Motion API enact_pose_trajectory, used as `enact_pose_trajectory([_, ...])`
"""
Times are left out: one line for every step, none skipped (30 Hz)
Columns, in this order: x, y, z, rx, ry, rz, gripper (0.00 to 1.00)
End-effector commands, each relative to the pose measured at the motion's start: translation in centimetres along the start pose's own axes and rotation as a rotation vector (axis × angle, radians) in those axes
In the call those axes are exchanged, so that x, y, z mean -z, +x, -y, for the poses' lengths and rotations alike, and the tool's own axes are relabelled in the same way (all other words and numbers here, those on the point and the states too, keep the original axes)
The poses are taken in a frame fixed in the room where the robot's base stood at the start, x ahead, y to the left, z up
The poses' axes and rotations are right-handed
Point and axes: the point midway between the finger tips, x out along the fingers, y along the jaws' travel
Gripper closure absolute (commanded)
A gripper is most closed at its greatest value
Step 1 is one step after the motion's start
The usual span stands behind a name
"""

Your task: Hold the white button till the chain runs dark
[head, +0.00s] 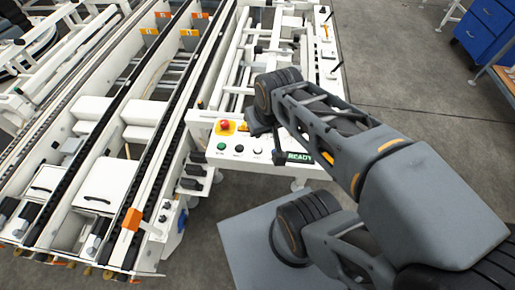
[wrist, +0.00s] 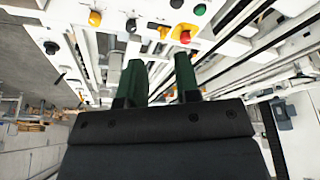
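The white button (head: 257,151) sits on the white control panel (head: 232,159), at the right end of its button row beside a black button (head: 238,148) and a green button (head: 221,146). Nothing covers it in the head view; I cannot pick it out surely in the wrist view. My gripper (wrist: 160,72) has two green fingers, apart with nothing between them, pointing toward the panel area. In the head view my wrist hides most of the gripper, just beyond the panel. Dark chains (head: 151,150) run lengthwise along the conveyor rails.
A red stop button (head: 225,125) on a yellow base stands above the row; it shows in the wrist view (wrist: 183,34). A READY display (head: 300,157) lies right of the white button. White conveyor frames fill the left. Grey floor is open at right, before a blue cabinet (head: 487,27).

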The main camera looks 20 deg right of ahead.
Motion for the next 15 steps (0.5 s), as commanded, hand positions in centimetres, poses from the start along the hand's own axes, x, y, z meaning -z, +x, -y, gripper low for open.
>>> enact_pose_trajectory([0.0,0.0,0.0,0.0,0.0,0.0,0.75])
enact_pose_trajectory([0.0,0.0,0.0,0.0,0.0,0.0,0.78])
enact_pose_trajectory([0.0,0.0,0.0,0.0,0.0,0.0,0.81])
enact_pose_trajectory([0.0,0.0,0.0,0.0,0.0,0.0,0.84])
enact_pose_trajectory([0.0,0.0,0.0,0.0,0.0,0.0,0.87])
enact_pose_trajectory([0.0,0.0,0.0,0.0,0.0,0.0,0.91])
enact_pose_trajectory([0.0,0.0,0.0,0.0,0.0,0.0,0.94])
enact_pose_trajectory([0.0,0.0,0.0,0.0,0.0,0.0,0.97])
enact_pose_trajectory([0.0,0.0,0.0,0.0,0.0,0.0,1.0])
enact_pose_trajectory([0.0,0.0,0.0,0.0,0.0,0.0,1.0])
enact_pose_trajectory([0.0,0.0,0.0,0.0,0.0,0.0,1.0])
enact_pose_trajectory([0.0,0.0,0.0,0.0,0.0,0.0,1.0])
enact_pose_trajectory([0.0,0.0,0.0,0.0,0.0,0.0,1.0])
enact_pose_trajectory([0.0,0.0,0.0,0.0,0.0,0.0,1.0])
enact_pose_trajectory([0.0,0.0,0.0,0.0,0.0,0.0,1.0])
